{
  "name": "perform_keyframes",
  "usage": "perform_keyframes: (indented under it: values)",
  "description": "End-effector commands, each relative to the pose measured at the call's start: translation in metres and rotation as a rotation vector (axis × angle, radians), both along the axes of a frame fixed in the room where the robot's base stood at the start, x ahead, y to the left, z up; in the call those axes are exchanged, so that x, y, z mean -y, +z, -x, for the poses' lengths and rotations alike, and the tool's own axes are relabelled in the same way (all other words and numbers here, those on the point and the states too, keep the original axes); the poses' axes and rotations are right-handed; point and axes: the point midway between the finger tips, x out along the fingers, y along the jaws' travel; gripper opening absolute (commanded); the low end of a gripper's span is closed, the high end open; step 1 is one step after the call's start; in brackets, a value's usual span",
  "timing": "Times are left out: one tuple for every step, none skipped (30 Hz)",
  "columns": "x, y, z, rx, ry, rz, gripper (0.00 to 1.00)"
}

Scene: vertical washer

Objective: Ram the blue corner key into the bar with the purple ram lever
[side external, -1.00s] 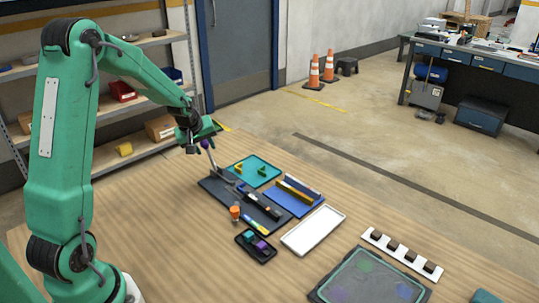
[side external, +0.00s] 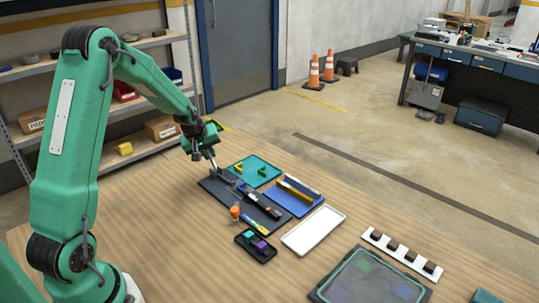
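My gripper (side external: 203,155) is at the top of the grey ram lever (side external: 213,163), at the back left end of the dark fixture plate (side external: 208,184). The lever's purple knob is hidden behind or between the fingers. I cannot tell whether the fingers are shut on it. A small blue piece, seemingly the blue corner key (side external: 241,187), sits on the plate in front of the lever. The black bar (side external: 262,205) lies along the plate just beyond it. At this size I cannot tell whether the key touches the bar.
A teal tray (side external: 254,165), a blue tray (side external: 290,206) and a white tray (side external: 313,231) lie behind and right. A black tray (side external: 256,258) holds teal and purple pieces. The wooden table's front left is clear.

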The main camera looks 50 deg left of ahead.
Motion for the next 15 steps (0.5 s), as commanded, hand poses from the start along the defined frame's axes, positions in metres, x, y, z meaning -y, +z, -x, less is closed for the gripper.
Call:
perform_keyframes:
  values:
    - [-0.0016, 0.0017, -0.0014, 0.006, 0.001, -0.003, 0.0]
    - [-0.0017, 0.0019, -0.0015, 0.007, 0.001, -0.004, 0.0]
    - [-0.0019, 0.0021, -0.0016, 0.007, 0.001, -0.004, 0.0]
    - [-0.002, 0.0023, -0.0017, 0.007, 0.002, -0.005, 0.0]
    - [-0.0023, 0.0024, -0.0018, 0.008, 0.001, -0.005, 0.0]
    - [-0.0024, 0.0026, -0.0019, 0.009, 0.001, -0.005, 0.0]
    - [-0.0024, 0.0029, -0.0019, 0.01, 0.0, -0.006, 0.0]
    - [-0.0022, 0.0032, -0.002, 0.012, -0.002, -0.008, 0.0]
    - [-0.0018, 0.0037, -0.0021, 0.016, -0.005, -0.013, 0.0]
    - [-0.0013, 0.0043, -0.0023, 0.021, -0.009, -0.018, 0.0]
    - [-0.0005, 0.0048, -0.0022, 0.025, -0.014, -0.022, 0.0]
    - [0.0008, 0.0055, -0.002, 0.032, -0.021, -0.03, 0.0]
    - [0.0016, 0.0064, -0.0023, 0.038, -0.028, -0.036, 0.0]
    - [0.0024, 0.0073, -0.0024, 0.043, -0.035, -0.042, 0.0]
    - [0.0033, 0.0083, -0.0026, 0.049, -0.042, -0.049, 0.0]
